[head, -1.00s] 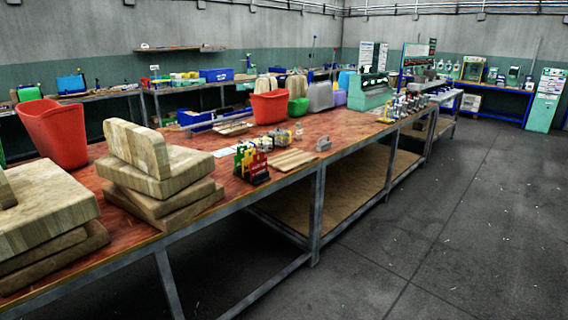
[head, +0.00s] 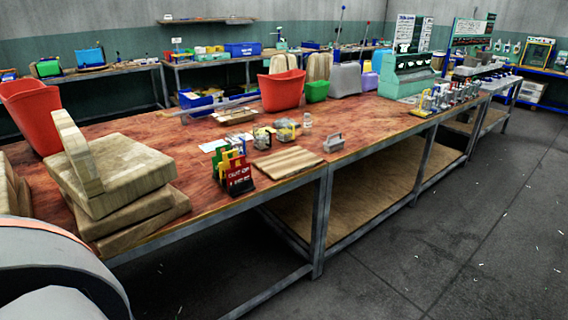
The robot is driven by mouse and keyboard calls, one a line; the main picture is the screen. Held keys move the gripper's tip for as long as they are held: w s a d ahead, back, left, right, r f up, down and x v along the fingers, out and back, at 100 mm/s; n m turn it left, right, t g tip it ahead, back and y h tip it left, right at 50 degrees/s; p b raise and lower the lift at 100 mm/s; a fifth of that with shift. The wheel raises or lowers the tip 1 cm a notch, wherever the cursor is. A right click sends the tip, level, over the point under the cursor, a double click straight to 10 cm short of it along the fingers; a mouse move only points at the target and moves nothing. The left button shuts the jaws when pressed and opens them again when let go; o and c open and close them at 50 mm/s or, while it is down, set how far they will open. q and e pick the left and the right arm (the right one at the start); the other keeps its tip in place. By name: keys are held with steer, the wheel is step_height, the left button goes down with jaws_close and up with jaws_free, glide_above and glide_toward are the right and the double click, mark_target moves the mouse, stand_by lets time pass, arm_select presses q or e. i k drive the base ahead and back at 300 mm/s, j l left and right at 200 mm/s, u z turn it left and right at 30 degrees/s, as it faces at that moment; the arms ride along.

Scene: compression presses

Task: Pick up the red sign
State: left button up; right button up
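The red sign (head: 238,176) stands upright near the front edge of the long wooden-topped workbench (head: 220,205). It has pale lettering, too small to read fully. Yellow and green signs (head: 218,160) stand close behind it and to its left, partly hidden by it. Part of my own arm shows at the bottom left, well left of the red sign. Neither gripper is in view.
Stacked wooden blocks (head: 125,170) lie left of the sign, with a red bin (head: 33,115) behind them. A slatted wooden board (head: 288,162) and a grey metal block (head: 333,143) lie to its right.

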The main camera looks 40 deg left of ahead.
mark_target(235, 175)
steer(key=i+u, duration=0.1)
steer(key=i, duration=0.35)
steer(key=i+l+u, duration=0.15)
steer(key=i, duration=0.3)
steer(key=i+l+u, duration=0.1)
steer(key=i, duration=0.35)
steer(key=i+l+u, duration=0.1)
steer(key=i+u, duration=0.15)
steer(key=u, duration=0.2)
steer(key=i+l+u, duration=0.2)
steer(key=u, duration=0.25)
steer(key=i+l+u, duration=0.2)
steer(key=u, duration=0.2)
steer(key=i+l+u, duration=0.15)
steer(key=l+u, duration=0.3)
steer(key=i+l+u, duration=0.1)
steer(key=l+u, duration=0.15)
steer(key=u, duration=0.2)
